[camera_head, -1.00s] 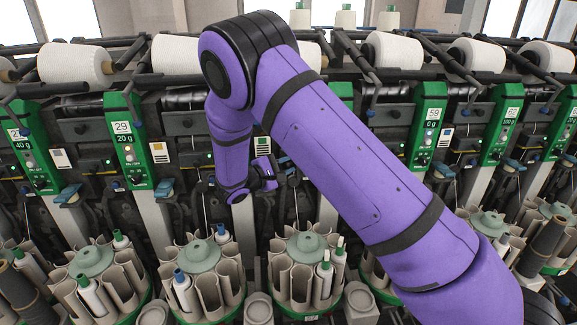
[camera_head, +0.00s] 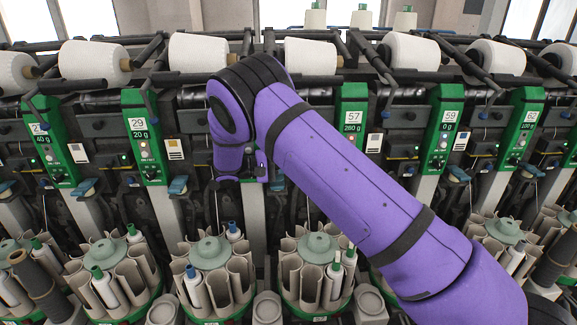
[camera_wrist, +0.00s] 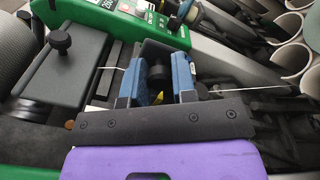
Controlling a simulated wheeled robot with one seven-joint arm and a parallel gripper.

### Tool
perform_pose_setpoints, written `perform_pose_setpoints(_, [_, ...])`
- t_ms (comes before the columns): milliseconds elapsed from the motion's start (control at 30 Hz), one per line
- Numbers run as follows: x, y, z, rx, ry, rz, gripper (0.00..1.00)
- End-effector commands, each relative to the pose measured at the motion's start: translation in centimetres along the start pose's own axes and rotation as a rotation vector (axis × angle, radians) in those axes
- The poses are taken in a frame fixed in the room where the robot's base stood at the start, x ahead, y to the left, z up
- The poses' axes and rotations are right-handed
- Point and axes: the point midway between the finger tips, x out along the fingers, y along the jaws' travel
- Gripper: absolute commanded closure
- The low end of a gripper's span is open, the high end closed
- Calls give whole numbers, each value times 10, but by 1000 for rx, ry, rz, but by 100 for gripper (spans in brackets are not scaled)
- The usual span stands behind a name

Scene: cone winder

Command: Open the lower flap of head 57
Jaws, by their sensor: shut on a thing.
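Head 57 (camera_head: 352,120) is the green panel with a white number plate and a 280 g display, right of my wrist in the head view. My gripper (camera_wrist: 160,85) reaches into the dark machine front left of that panel. In the wrist view its two blue-and-grey fingers are shut on a dark part between them, with a small yellow spot beside it. I cannot tell for sure that this part is the lower flap, since the fingers hide most of it. In the head view my forearm and wrist hide the fingertips and the spot they hold.
Green panels of head 29 (camera_head: 145,137) and head 59 (camera_head: 442,128) stand on either side. Round bobbin magazines (camera_head: 211,255) stand below, close under my arm. White yarn cones (camera_head: 200,53) and dark bars run along the top. A thin thread (camera_wrist: 250,88) passes near my fingers.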

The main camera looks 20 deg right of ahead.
Motion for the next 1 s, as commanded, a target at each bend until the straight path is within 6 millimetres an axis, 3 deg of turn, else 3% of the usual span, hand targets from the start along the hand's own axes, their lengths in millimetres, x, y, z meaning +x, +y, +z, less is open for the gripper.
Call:
perform_pose_setpoints(267, [0, -1, 0, -2, -1, 0, 100])
perform_pose_setpoints(300, [0, -1, 0, -2, 0, 0, 73])
perform_pose_setpoints(400, [0, -1, 0, -2, 0, 0, 50])
perform_pose_setpoints(767, [0, 3, 2, 0, 0, 0, 49])
perform_pose_setpoints(1000, [-1, 32, 23, 2, 1, -1, 48])
